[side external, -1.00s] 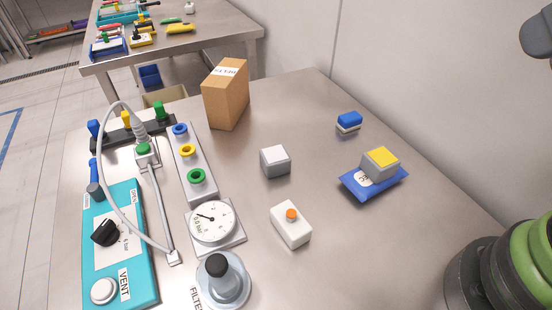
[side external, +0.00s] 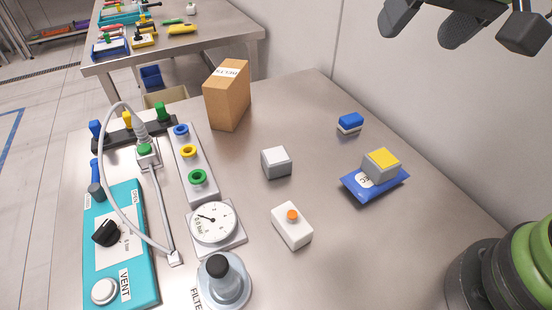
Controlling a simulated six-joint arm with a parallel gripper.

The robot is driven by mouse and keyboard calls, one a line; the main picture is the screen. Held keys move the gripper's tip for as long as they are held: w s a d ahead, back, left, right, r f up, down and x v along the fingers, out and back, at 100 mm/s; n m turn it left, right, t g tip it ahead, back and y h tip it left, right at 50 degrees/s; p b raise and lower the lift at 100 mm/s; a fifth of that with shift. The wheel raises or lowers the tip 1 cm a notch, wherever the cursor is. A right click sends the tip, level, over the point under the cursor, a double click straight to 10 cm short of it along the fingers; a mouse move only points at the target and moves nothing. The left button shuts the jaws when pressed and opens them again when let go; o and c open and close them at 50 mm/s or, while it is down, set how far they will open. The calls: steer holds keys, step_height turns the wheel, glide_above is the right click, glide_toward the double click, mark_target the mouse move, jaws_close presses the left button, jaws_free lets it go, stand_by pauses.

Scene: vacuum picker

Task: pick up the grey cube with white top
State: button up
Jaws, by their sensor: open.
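The grey cube with a white top (side external: 276,163) sits upright on the metal table, near the middle of the view, with clear surface around it. My gripper (side external: 455,30) shows at the top right edge, only partly in frame. Its dark fingers are apart and hold nothing that shows. It is up and to the right of the cube, well away from it.
A grey cube with yellow top (side external: 381,166) rests on a blue packet (side external: 356,186). A blue-and-white block (side external: 350,124), a white box with orange button (side external: 292,226), a gauge (side external: 213,223) and a cardboard box (side external: 227,95) stand around. A teal panel (side external: 120,258) with a looping hose lies left.

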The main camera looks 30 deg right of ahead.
steer(key=w+a+f, duration=0.4)
steer(key=w+f, duration=0.1)
steer(key=n, duration=0.2)
glide_toward(277, 157)
steer(key=w, duration=0.2)
steer(key=shift+g+h, duration=0.4)
steer(key=shift+g, duration=0.1)
steer(key=x, duration=0.4)
steer(key=shift+a+f, duration=0.15)
steer(key=shift+f, duration=0.25)
steer(key=x, duration=0.5)
steer(key=shift+s+a+f, duration=0.15)
steer(key=shift+f, duration=0.3)
steer(key=c, duration=1)
